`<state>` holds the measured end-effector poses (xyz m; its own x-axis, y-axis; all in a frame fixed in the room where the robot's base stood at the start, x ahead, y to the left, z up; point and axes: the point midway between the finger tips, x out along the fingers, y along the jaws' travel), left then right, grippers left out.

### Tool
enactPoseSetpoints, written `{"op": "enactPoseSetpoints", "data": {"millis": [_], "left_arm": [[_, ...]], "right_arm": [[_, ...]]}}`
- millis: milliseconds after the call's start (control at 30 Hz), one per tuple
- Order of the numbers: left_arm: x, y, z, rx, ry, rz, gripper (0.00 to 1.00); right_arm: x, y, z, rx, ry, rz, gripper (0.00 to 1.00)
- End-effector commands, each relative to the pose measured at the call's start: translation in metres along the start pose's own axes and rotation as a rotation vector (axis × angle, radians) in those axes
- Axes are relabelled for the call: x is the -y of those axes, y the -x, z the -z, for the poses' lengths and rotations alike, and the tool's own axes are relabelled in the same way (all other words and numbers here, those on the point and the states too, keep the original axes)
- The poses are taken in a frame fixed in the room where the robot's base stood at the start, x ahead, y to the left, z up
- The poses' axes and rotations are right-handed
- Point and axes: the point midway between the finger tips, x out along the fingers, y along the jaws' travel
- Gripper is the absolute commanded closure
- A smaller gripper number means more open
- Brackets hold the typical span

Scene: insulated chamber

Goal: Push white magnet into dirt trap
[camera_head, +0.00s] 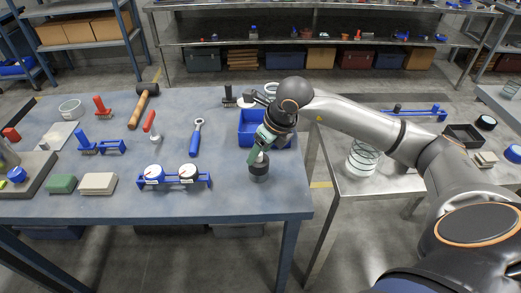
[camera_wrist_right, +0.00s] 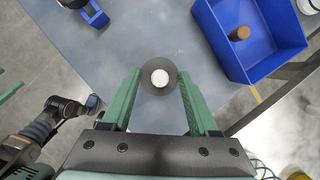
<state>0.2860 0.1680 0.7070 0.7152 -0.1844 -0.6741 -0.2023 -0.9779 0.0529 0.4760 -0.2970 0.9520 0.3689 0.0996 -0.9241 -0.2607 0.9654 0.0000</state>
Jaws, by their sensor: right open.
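The dirt trap (camera_head: 259,172) is a dark round cylinder standing near the front right corner of the blue-grey table. In the right wrist view it shows from above as a dark disc (camera_wrist_right: 146,84) with the round white magnet (camera_wrist_right: 160,77) at its centre. I cannot tell how deep the magnet sits. My right gripper (camera_head: 260,156) is just above the trap, pointing down. In the right wrist view its green fingers (camera_wrist_right: 159,80) are apart, one on each side of the disc, and grip nothing.
A blue bin (camera_wrist_right: 223,55) with a brown cylinder (camera_wrist_right: 240,33) stands behind the trap. A blue stand (camera_head: 175,181) with two gauges is to the left. A wrench (camera_head: 196,138) and a hammer (camera_head: 141,105) lie farther back. The table between stand and trap is clear.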

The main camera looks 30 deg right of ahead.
Motion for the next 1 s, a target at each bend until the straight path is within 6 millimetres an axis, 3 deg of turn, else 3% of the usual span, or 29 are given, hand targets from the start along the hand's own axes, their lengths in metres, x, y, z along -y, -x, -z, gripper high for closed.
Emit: {"op": "enactPoseSetpoints", "data": {"millis": [333,800,1000], "left_arm": [[0.000,-0.001,-0.001,0.000,0.000,0.000,0.05],[0.000,-0.004,-0.004,0.000,0.000,0.000,0.05],[0.000,-0.004,-0.004,0.000,0.000,0.000,0.05]], "right_arm": [[0.001,0.010,-0.001,0.004,0.001,0.001,0.40],[0.001,0.104,-0.001,0.004,0.001,0.002,0.40],[0.000,0.123,0.000,0.001,0.001,0.001,0.40]]}}
